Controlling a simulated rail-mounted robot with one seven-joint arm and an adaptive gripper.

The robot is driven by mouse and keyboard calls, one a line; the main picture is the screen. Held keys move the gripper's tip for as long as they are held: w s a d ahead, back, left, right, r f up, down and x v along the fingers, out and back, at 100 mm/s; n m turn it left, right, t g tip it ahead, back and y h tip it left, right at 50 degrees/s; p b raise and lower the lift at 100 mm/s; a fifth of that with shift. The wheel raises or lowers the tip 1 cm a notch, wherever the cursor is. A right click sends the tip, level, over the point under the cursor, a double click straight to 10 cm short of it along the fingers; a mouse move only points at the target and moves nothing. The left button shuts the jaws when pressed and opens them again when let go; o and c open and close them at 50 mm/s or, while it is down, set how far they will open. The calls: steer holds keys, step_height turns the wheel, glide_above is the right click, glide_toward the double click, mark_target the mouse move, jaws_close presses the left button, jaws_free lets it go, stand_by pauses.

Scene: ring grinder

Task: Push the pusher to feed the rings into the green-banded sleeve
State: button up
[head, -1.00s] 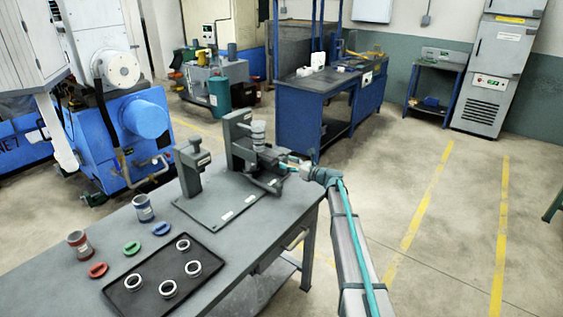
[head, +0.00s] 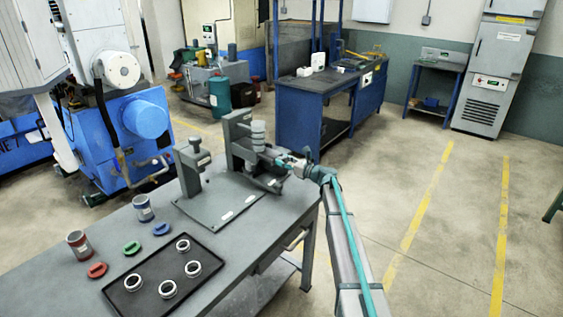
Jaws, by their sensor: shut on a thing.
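My gripper (head: 286,161) is at the right side of the grey fixture (head: 240,143) on the bench. It is shut on what looks like the pusher, a small part at the fixture's right end that the fingers mostly hide. A grey upright cylinder (head: 258,133) stands on the fixture above the pusher's line. I cannot make out the green-banded sleeve or the rings inside the fixture. Several light metal rings (head: 193,268) lie on a black tray (head: 135,278) at the front of the bench.
A red-banded sleeve (head: 79,243) and a blue-banded sleeve (head: 144,208) stand left on the bench (head: 225,262), beside red (head: 97,270), green (head: 131,248) and blue (head: 161,229) flat pieces. A grey post (head: 190,165) rises from the fixture's base plate (head: 205,210). The floor to the right is clear.

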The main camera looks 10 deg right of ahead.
mark_target(273, 154)
steer(key=shift+w, duration=0.1)
steer(key=shift+b+x, duration=0.35)
steer(key=shift+x, duration=2.85)
steer(key=shift+d, duration=0.1)
steer(key=shift+b+v, duration=0.4)
steer(key=shift+v, duration=2.75)
steer(key=o, duration=1.1)
steer(key=shift+c, duration=0.2)
